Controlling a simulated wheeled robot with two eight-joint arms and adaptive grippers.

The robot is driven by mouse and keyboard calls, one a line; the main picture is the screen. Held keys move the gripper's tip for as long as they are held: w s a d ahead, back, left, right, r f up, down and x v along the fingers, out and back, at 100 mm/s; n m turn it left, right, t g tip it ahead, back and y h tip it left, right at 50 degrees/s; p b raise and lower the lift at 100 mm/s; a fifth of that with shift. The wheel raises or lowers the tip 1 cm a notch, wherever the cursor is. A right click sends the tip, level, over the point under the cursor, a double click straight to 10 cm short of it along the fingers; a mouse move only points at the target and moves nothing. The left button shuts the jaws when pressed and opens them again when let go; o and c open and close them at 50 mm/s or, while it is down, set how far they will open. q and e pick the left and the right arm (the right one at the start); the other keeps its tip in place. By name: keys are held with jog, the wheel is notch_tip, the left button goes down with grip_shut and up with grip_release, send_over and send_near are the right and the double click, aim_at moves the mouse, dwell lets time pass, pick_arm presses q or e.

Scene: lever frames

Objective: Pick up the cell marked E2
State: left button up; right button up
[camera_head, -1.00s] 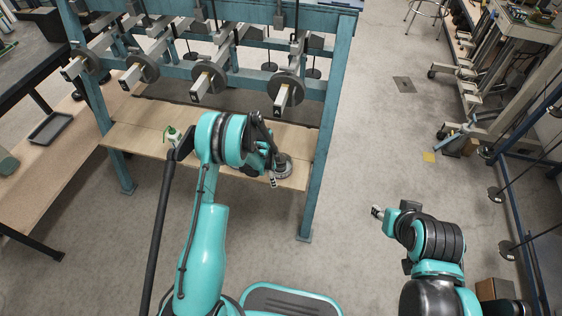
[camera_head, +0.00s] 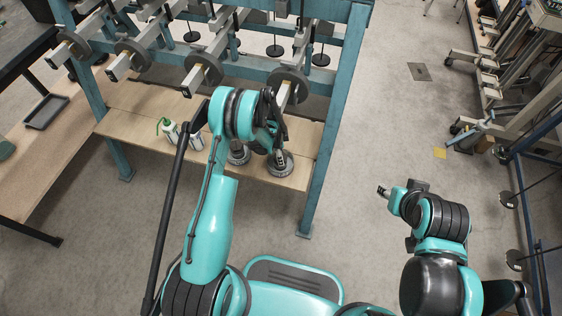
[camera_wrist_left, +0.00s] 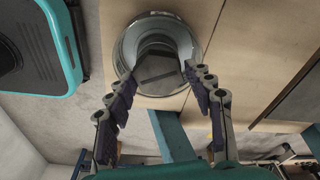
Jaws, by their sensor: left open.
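A round metal cell (camera_head: 281,168) with a dark post stands on the wooden shelf (camera_head: 140,128), near its right end. A second similar cell (camera_head: 238,153) stands to its left, partly behind my arm. I cannot read E2 on either. My left gripper (camera_head: 279,150) is over the right-hand cell. In the left wrist view, my left gripper (camera_wrist_left: 160,78) is open, with fingers apart to either side. The cell (camera_wrist_left: 128,40) shows just past the fingertips, its dark post in line with the gap. My right gripper (camera_head: 382,191) is away over bare floor; its jaws are too small to judge.
A teal frame post (camera_head: 330,125) stands right of the cells. Levers with round weights (camera_head: 290,84) hang above the shelf. A green-topped bottle (camera_head: 168,130) and a white container (camera_head: 196,138) stand left of my arm.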

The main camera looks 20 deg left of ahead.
pick_arm(q)
jog(key=f+b, duration=0.1)
jog(key=f, duration=0.1)
jog(key=f+b, duration=0.1)
jog(key=f, duration=0.1)
jog(key=f+b, duration=0.1)
jog(key=f, duration=0.1)
jog(key=shift+d, duration=0.3)
jog(key=shift+r, duration=0.15)
grip_shut()
